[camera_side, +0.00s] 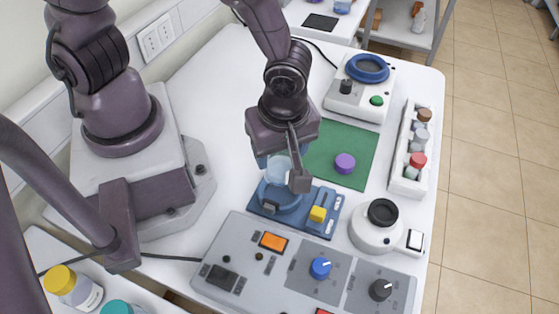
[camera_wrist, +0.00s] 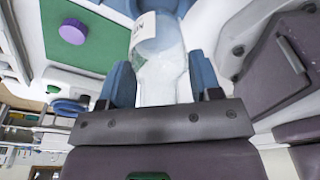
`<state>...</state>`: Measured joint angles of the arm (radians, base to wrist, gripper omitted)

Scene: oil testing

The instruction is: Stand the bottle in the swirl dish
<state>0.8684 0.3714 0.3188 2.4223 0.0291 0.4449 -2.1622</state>
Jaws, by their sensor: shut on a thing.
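My gripper (camera_side: 287,172) is shut on a clear, pale bottle (camera_side: 279,168), low over the blue fixture. In the wrist view the bottle (camera_wrist: 160,70) sits between two blue fingers, with a white label on its side. Its base is close to the fixture's round holder (camera_side: 280,198); I cannot tell whether it rests in it. The blue round dish (camera_side: 367,67), which looks like the swirl dish, is empty on a white machine at the back right, apart from the bottle. That machine has a black knob and a green button (camera_side: 377,100).
A purple cap (camera_side: 345,162) lies on the green mat (camera_side: 326,143). A white rack (camera_side: 405,183) with several capped bottles stands at the right. A round white device (camera_side: 377,235) with a black top stands in front of it. A grey control panel (camera_side: 245,260) lies in front.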

